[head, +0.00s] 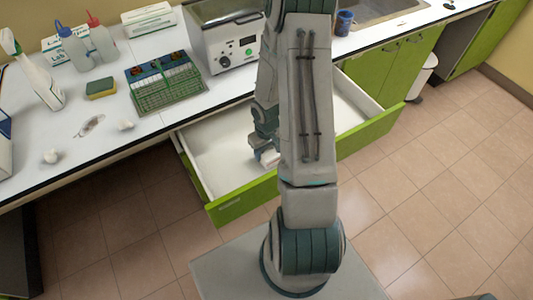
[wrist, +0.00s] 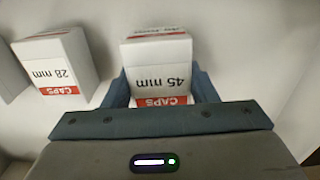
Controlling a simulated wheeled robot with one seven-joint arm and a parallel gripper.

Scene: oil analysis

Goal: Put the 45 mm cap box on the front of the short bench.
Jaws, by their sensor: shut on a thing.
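The 45 mm cap box (wrist: 158,60) is white with a red band and the black print "45 mm". In the wrist view it sits between the two fingers of my gripper (wrist: 160,90), which is shut on it. In the head view my gripper (head: 266,152) is down inside the open drawer, and a small white part of the box shows beside it; most is hidden by my arm. The bench (head: 105,148) with a white top is above the drawer. I cannot tell from the frames whether this is the short bench.
The open green drawer (head: 240,205) has walls around my gripper. A 28 mm cap box (wrist: 58,65) stands just left of the held box, with another white box (wrist: 10,75) further left. A green rack (head: 163,85), a sponge (head: 100,88) and a spray bottle (head: 38,75) stand on the bench.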

